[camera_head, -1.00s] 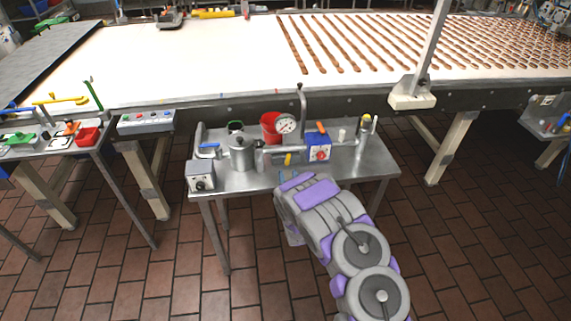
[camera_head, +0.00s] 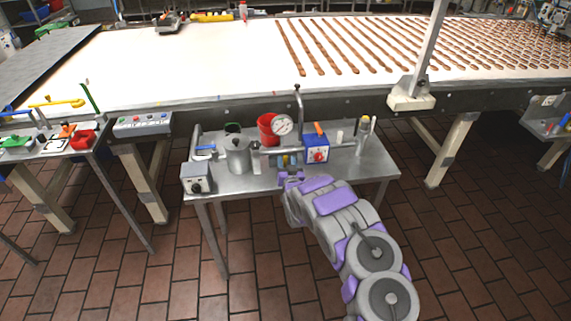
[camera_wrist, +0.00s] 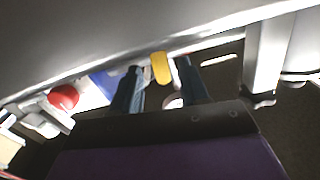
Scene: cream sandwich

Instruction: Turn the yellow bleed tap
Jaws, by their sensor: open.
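The yellow bleed tap (camera_head: 287,160) is a small yellow lever under the horizontal metal pipe (camera_head: 272,150) at the middle of the small steel table. In the wrist view the yellow tap (camera_wrist: 160,68) hangs upright at the upper middle. My gripper (camera_head: 286,164) reaches in from the table's front edge. In the wrist view my gripper (camera_wrist: 160,80) is open, with one dark blue finger on each side of the tap. I cannot tell whether either finger touches it. My wrist partly hides the tap's surroundings in the head view.
A blue box with a red knob (camera_head: 317,156) stands right of the tap. A metal pot (camera_head: 237,157) and grey control box (camera_head: 196,179) are left. A red bucket (camera_head: 266,128) and pressure gauge (camera_head: 281,124) are behind. The conveyor (camera_head: 180,65) runs beyond.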

